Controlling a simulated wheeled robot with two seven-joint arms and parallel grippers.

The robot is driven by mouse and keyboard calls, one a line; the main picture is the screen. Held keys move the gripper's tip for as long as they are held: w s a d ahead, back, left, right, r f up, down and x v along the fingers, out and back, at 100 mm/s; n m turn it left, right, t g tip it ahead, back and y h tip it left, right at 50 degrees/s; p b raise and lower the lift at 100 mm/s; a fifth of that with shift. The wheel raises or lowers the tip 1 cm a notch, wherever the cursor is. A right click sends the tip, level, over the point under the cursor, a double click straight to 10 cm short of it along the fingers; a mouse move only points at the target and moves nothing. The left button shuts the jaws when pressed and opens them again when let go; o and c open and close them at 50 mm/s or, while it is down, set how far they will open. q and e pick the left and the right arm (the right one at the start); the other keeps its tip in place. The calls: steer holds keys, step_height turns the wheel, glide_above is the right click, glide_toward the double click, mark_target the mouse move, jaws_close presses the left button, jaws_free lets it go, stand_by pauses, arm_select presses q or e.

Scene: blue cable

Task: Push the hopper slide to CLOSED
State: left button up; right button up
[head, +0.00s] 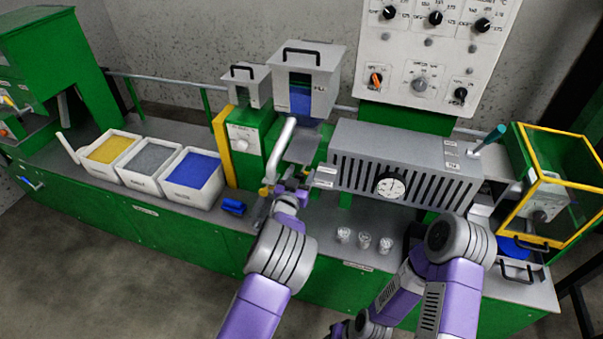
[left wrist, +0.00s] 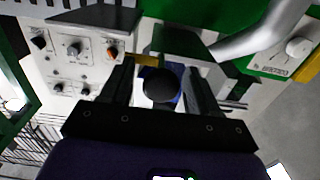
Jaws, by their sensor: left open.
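The hopper (head: 308,75) is a grey box with a dark window, blue inside, a black handle on its lid. A flat grey plate (head: 303,148), which looks like the hopper slide, sticks out below it. My left gripper (head: 283,190) is just in front of and below this plate. In the left wrist view a round black knob (left wrist: 161,85) lies between the two open fingers of the gripper (left wrist: 160,78). I cannot tell whether the fingers touch it. No slide label is readable. My right arm shows at lower right; its fingers cannot be made out.
A white pipe (head: 281,143) runs close left of my left gripper. The slotted grey barrel housing (head: 400,165) with a gauge is at right. Bins of pellets (head: 190,182) and a blue scoop (head: 233,207) lie left. Several small clear cups (head: 365,241) stand on the bench.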

arm_select(q)
steer(key=shift+w+d, duration=0.15)
steer(key=shift+w, duration=0.4)
jaws_close()
